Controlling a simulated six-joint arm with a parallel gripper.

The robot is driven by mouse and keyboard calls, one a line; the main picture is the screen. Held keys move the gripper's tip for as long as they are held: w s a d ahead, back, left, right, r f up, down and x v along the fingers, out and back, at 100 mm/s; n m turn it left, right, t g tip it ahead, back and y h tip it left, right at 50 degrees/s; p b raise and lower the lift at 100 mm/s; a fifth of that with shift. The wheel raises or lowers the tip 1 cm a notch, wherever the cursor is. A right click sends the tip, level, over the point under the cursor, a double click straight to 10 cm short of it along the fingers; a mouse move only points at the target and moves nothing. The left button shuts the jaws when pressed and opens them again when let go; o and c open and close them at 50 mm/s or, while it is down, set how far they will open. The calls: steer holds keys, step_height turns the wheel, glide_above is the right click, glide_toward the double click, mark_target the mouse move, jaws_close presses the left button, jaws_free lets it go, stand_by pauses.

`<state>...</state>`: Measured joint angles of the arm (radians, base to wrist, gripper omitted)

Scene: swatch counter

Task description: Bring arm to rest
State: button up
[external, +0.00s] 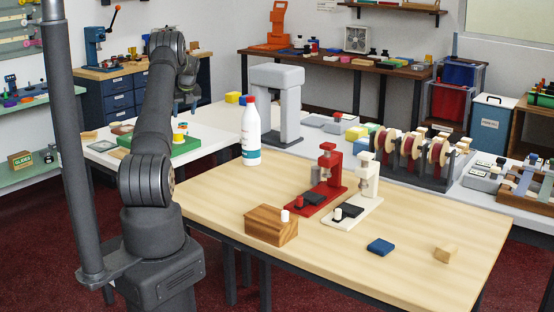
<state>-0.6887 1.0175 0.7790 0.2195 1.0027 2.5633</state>
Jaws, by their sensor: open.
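My arm rises from its dark base at the left of the external view, beside the near wooden table (400,262). Its upper part stands nearly upright, and the far end bends over and points down. My gripper (187,104) is small and partly hidden behind the arm, high above the white counter (217,118) at the back left. It is open, and I see nothing held in it. Any gap between it and the things below cannot be judged well from this view.
The table holds a wooden block (270,228), a red press (326,178), a cream press (364,190), a white bottle (250,135), a blue piece (380,246) and a tan block (446,254). A grey arch (278,100) stands behind.

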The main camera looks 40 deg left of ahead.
steer(key=w+v, duration=0.1)
steer(key=v, duration=0.4)
steer(key=x, duration=0.8)
steer(key=s+x, duration=0.1)
steer(key=x, duration=0.3)
steer(key=shift+f, duration=0.1)
steer(key=shift+a+r, duration=0.1)
steer(key=shift+r, duration=0.25)
step_height(320, 180, up, 10)
step_height(320, 180, up, 15)
steer(key=m+t, duration=0.1)
steer(key=m, duration=0.2)
glide_above(183, 123)
steer(key=w+d, duration=0.3)
steer(key=w+d+f+n, duration=0.2)
steer(key=w+d+f, duration=0.1)
steer(key=d, duration=0.7)
steer(key=w+d+f+n+g, duration=0.1)
steer(key=w+d+f, duration=0.2)
steer(key=d, duration=0.8)
steer(key=shift+f+n, duration=0.4)
steer(key=shift+f, duration=0.05)
